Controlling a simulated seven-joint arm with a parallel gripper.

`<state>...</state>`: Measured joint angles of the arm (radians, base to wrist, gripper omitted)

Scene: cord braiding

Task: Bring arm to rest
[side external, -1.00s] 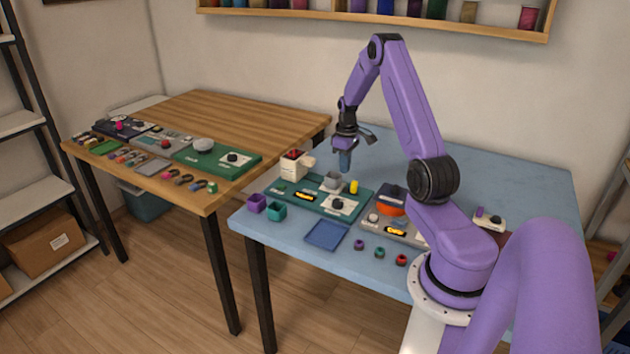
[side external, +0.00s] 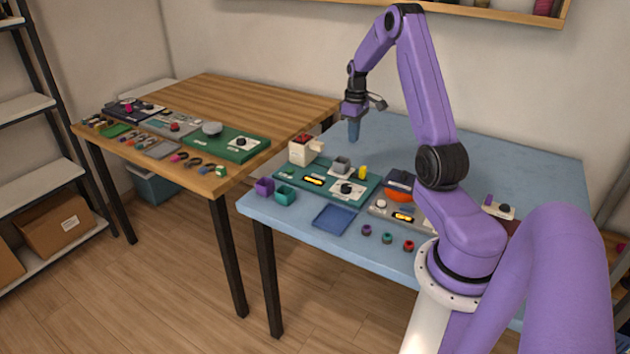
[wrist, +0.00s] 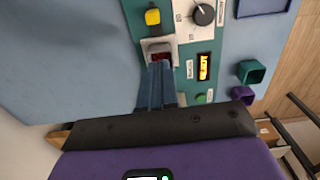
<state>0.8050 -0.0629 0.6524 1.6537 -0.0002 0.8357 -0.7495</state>
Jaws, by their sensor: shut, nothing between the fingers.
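My gripper (side external: 354,138) is above the blue table (side external: 480,165), near its back left part, pointing down. Its blue fingers are together with nothing between them. They also show in the wrist view (wrist: 157,85), close together. My arm is bent up over the table with its elbow high. In the side view the fingertips appear behind a green control panel (side external: 320,195) and apart from the things on the table. In the wrist view the fingers overlap a pale square holder with dark red inside (wrist: 160,50); I cannot tell the gap between them.
The panel carries a yellow knob (side external: 362,172), a black dial (side external: 346,188) and a lit display. A white box with a red top (side external: 304,150) stands beside it. Purple (side external: 264,187) and teal (side external: 285,194) cups and a blue tray (side external: 337,218) sit in front. The table's back is clear.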

